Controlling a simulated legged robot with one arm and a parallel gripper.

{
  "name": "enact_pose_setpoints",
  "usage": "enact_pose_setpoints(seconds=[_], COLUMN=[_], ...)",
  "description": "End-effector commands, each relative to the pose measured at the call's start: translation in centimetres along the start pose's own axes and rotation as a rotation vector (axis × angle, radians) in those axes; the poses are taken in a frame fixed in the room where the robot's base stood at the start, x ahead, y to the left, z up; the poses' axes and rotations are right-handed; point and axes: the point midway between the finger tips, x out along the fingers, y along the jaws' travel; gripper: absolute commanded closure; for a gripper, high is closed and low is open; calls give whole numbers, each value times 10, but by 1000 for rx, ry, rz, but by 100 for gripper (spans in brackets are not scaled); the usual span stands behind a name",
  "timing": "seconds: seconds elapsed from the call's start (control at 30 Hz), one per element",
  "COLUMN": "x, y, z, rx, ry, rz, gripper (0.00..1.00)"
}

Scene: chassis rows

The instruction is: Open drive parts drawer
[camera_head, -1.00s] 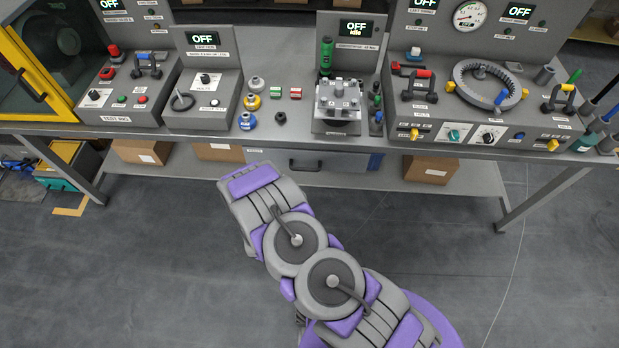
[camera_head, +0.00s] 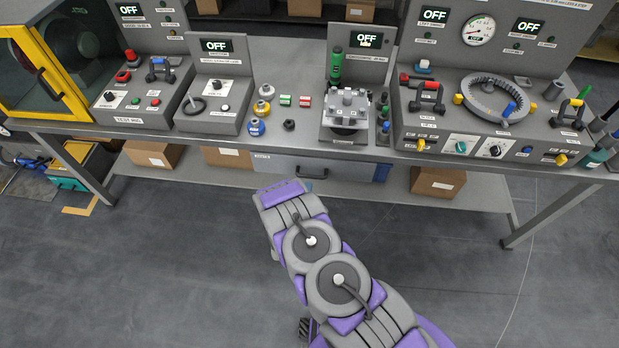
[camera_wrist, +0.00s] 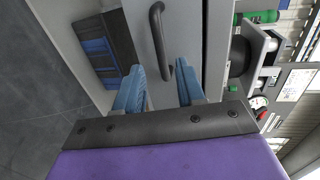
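The drawer (camera_head: 275,165) is a grey front under the bench top, and it looks shut. Its dark bar handle (camera_head: 311,172) shows just beyond the end of my arm. In the wrist view, turned sideways, the drawer front (camera_wrist: 190,28) has the curved black handle (camera_wrist: 156,30) standing out from it. My gripper (camera_wrist: 158,84) has two blue fingers spread apart with nothing held. The handle lies ahead of the fingers, its near end in line with the gap between them. I cannot tell whether they touch it.
The bench top (camera_head: 300,148) carries several test units and loose parts above the drawer. Cardboard boxes (camera_head: 437,182) stand on the lower shelf (camera_head: 385,187). A blue and black item (camera_wrist: 97,48) sits beside the drawer in the wrist view. The floor in front is clear.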

Motion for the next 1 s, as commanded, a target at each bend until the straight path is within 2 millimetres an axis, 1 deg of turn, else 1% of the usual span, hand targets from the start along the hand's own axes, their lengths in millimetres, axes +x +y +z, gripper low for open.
enact_pose_setpoints(seconds=[0.03,0.2,0.3,0.43,0.63,0.93,1.0], x=[12,43,59,73,84,86,86], y=[0,1,2,2,2,1,1], z=[0,2,2,3,2,2,2], rx=[5,2,-2,-1,-2,-2,-2], ry=[3,2,1,1,-1,0,0], rz=[-4,-4,0,-2,3,2,2], gripper=[61,61,61,61,61,61,67])
